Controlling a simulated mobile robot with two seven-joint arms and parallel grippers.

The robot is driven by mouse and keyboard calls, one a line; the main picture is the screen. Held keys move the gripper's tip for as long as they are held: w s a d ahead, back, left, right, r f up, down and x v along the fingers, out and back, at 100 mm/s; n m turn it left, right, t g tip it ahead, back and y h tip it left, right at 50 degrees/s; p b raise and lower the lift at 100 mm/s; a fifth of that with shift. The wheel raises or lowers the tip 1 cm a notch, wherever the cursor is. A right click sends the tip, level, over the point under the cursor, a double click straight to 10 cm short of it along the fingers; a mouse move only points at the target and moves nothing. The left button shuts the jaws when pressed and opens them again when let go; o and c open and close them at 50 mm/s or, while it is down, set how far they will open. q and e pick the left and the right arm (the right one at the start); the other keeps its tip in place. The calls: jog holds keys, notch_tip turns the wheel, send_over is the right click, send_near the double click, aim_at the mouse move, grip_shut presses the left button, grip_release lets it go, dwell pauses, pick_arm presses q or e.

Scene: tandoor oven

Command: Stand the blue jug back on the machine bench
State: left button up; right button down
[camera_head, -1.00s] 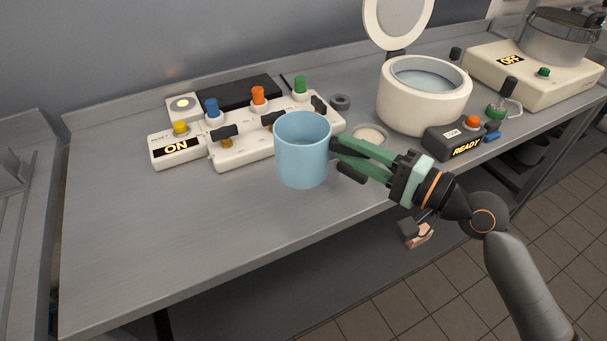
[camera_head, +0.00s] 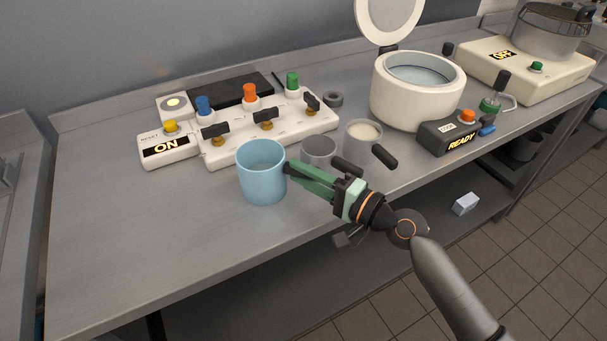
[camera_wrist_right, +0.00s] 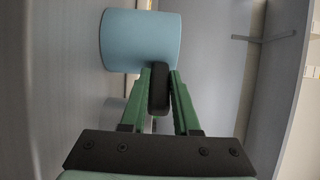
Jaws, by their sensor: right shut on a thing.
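The blue jug (camera_head: 262,178) is upright over the front part of the machine bench (camera_head: 130,235), in front of the valve panel. I cannot tell whether its base touches the bench top. My right gripper (camera_head: 292,172) is shut on the jug's dark handle, to the right of the jug. In the right wrist view the blue jug (camera_wrist_right: 140,42) lies beyond the green fingers, with the dark handle (camera_wrist_right: 159,90) between them. My left gripper is not in view.
A small grey jug (camera_head: 318,148) and a larger grey jug (camera_head: 358,149) with pale contents stand close right. Behind is the white valve panel (camera_head: 225,151); a white round pot (camera_head: 415,98) and black READY box (camera_head: 435,137) are further right. The bench's left side is clear.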

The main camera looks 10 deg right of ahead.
jog(key=c, duration=0.7)
grip_release()
jog(key=shift+f, duration=0.1)
jog(key=shift+o, duration=0.2)
